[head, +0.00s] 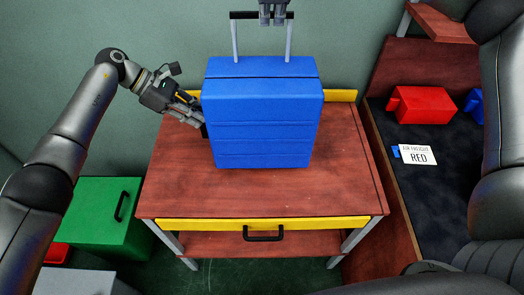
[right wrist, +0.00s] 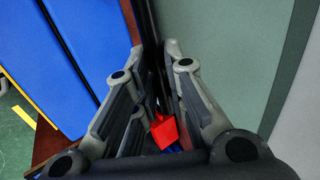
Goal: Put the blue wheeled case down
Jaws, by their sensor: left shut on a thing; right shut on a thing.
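The blue wheeled case (head: 262,120) is upright over the red-brown tabletop (head: 180,190) of a workbench, its ribbed front facing me. I cannot tell whether it touches the top; its wheels are hidden. Its pull handle (head: 289,40) is extended. My left gripper (head: 202,122) is shut at the case's left side, on a dark part there, probably a side grip. My right gripper (head: 273,14) is shut on the black bar of the pull handle. In the right wrist view the case's blue side (right wrist: 70,60) shows at left, beside my right gripper's fingers (right wrist: 152,95).
The workbench has a yellow-edged drawer (head: 263,224) in front. At right, a dark conveyor (head: 440,180) carries a red case (head: 422,104), part of a blue one (head: 474,105) and a tag reading RED (head: 418,155). A green box (head: 98,210) stands at lower left. The tabletop's front is bare.

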